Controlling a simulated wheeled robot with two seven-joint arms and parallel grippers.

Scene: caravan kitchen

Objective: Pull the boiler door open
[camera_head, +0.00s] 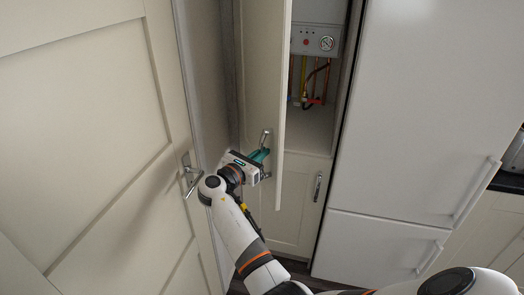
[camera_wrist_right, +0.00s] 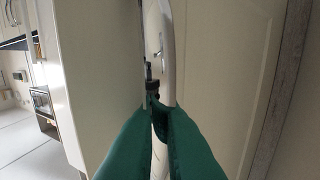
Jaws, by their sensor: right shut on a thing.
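The boiler door (camera_head: 264,70) is a cream cabinet door that stands partly open, with its edge toward me in the head view. Behind it the boiler (camera_head: 316,38) shows its gauge and pipes. My right gripper (camera_head: 264,155) has green fingers and is at the door's metal handle (camera_head: 266,138). The fingers hide part of the handle. My left gripper is not in view.
A cream door (camera_head: 90,130) with a lever handle (camera_head: 190,178) stands close on the left. A lower cupboard (camera_head: 300,205) with its own handle is below the boiler space. A white fridge (camera_head: 420,110) stands on the right.

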